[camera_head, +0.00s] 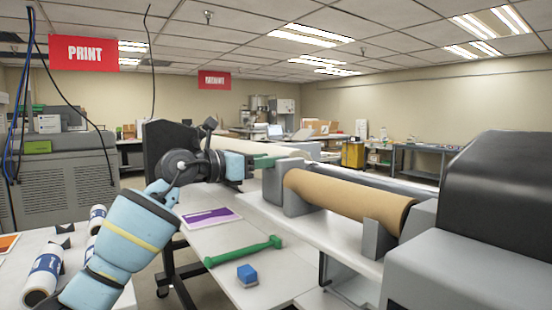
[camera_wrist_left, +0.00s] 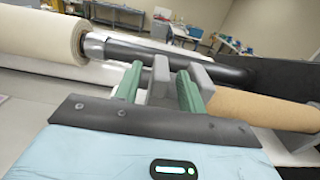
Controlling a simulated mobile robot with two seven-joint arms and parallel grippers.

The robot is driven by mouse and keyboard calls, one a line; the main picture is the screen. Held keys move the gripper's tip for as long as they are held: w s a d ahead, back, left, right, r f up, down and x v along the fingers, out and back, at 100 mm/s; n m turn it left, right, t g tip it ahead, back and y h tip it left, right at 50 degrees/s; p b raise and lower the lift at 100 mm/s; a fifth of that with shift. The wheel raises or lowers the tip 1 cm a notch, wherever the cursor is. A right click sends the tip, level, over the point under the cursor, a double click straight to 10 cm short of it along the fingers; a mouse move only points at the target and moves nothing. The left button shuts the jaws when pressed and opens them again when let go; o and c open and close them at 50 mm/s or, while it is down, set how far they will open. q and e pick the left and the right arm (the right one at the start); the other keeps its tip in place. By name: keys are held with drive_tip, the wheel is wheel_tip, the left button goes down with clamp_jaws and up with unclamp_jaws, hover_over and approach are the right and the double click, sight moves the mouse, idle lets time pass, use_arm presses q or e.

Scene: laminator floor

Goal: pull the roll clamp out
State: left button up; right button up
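My left gripper (camera_head: 272,161) has green fingers and reaches to the far end of the brown roll (camera_head: 345,198). In the left wrist view the fingers (camera_wrist_left: 159,70) are apart. A narrow grey upright block (camera_wrist_left: 160,80), which may be the roll clamp, shows between them with a small gap on each side. I cannot tell whether it lies between the fingertips or just beyond them. A wider grey block (camera_wrist_left: 196,75) stands behind the right finger, beside the brown roll (camera_wrist_left: 260,108). In the head view the grey support (camera_head: 291,176) is partly hidden by my gripper. My right gripper is not in view.
A cream roll (camera_wrist_left: 45,38) on a dark shaft (camera_wrist_left: 150,52) lies beyond the fingers. A green bar-shaped tool (camera_head: 243,252) and a blue block (camera_head: 247,274) lie on the white table. A dark machine cover (camera_head: 500,190) stands at right. White-and-blue rolls (camera_head: 43,276) lie at lower left.

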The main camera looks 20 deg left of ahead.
use_arm(q)
drive_tip(key=shift+x, duration=1.65)
clamp_jaws()
